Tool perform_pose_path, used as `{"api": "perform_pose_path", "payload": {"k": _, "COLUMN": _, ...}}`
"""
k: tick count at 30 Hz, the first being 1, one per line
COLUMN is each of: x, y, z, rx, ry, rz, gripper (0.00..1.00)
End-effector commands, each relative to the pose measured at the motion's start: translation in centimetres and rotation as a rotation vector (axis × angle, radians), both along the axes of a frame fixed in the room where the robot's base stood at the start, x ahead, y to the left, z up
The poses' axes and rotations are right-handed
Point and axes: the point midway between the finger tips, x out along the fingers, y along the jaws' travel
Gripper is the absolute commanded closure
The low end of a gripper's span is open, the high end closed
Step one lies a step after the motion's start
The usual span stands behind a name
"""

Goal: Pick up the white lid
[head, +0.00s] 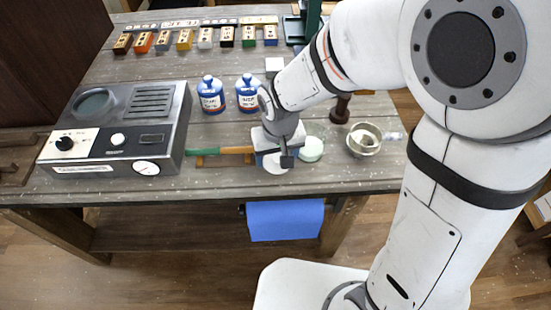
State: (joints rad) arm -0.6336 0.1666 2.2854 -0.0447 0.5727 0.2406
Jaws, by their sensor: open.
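A flat white disc (273,168), which looks like the white lid, lies on the grey wooden table (345,187) near its front edge. My gripper (278,158) points down right over it and hides part of it. My gripper is open. I cannot tell how far above the disc the fingertips are, or whether they touch it.
A green-and-brown handled tool (222,151) lies just left of my gripper. A pale round dish (311,148) and a metal cup (364,139) stand to the right. Two blue-and-white bottles (211,95) (248,93) stand behind. A grey device (118,130) fills the left. A blue cloth (285,220) hangs below.

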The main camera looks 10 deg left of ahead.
Motion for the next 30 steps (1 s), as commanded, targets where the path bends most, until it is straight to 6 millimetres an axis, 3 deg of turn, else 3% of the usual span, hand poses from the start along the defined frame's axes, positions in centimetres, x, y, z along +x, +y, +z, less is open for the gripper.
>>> {"api": "perform_pose_path", "payload": {"k": 5, "x": 0.0, "y": 0.0, "z": 0.0, "rx": 0.000, "ry": -0.001, "rz": 0.000, "gripper": 0.32}}
{"api": "perform_pose_path", "payload": {"k": 15, "x": 0.0, "y": 0.1, "z": 0.0, "rx": 0.000, "ry": -0.001, "rz": 0.001, "gripper": 0.59}}
{"api": "perform_pose_path", "payload": {"k": 23, "x": 0.0, "y": 0.1, "z": 0.3, "rx": 0.001, "ry": -0.002, "rz": 0.002, "gripper": 0.60}}
{"api": "perform_pose_path", "payload": {"k": 30, "x": 0.1, "y": 0.2, "z": 4.0, "rx": 0.004, "ry": -0.007, "rz": 0.002, "gripper": 0.60}}
